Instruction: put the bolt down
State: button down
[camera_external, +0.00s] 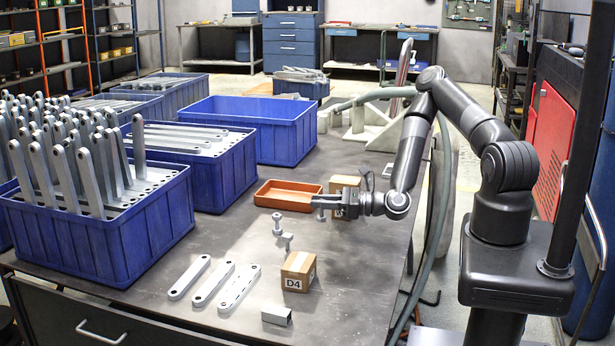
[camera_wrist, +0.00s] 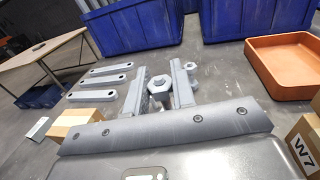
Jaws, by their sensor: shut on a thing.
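My gripper (camera_external: 322,201) is shut on a grey metal bolt (camera_external: 322,215), which hangs below the fingers above the table, to the right of the other hardware. In the wrist view the bolt's hex head (camera_wrist: 161,85) shows between the two fingers (camera_wrist: 158,92). The bolt's lower end is hard to make out. The grey table (camera_external: 350,268) lies below it.
An orange tray (camera_external: 262,200) stands just left of my gripper. A D4 carton (camera_external: 297,272), flat brackets (camera_external: 212,284) and blue crates (camera_external: 150,222) stand left and front. Front-right table is clear.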

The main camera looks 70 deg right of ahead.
notch_tip(320, 180, up, 2)
jog(key=shift+w+r, duration=0.15)
jog(key=shift+r, duration=0.05)
jog(key=w+r, duration=0.8)
jog(key=w, duration=0.1)
jog(key=w+d+f+m+g+h, duration=0.2)
jog(key=d+m+h, duration=0.65)
jog(key=d, duration=1.75)
jog(key=shift+n+t+h, duration=0.5)
jog(key=shift+n+h, duration=0.35)
jog(key=shift+n, duration=0.1)
jog(key=shift+w+a+f, duration=1.35)
jog(key=shift+w+f, duration=0.25)
jog(key=shift+f, duration=0.25)
jog(key=shift+w+a+f, duration=1.3)
jog(key=shift+w+f, duration=0.35)
jog(key=shift+f, duration=0.25)
jog(key=shift+w+a+f, duration=1.35)
jog(key=shift+w+f, duration=0.25)
jog(key=shift+f, duration=0.25)
jog(key=shift+f, duration=0.1)
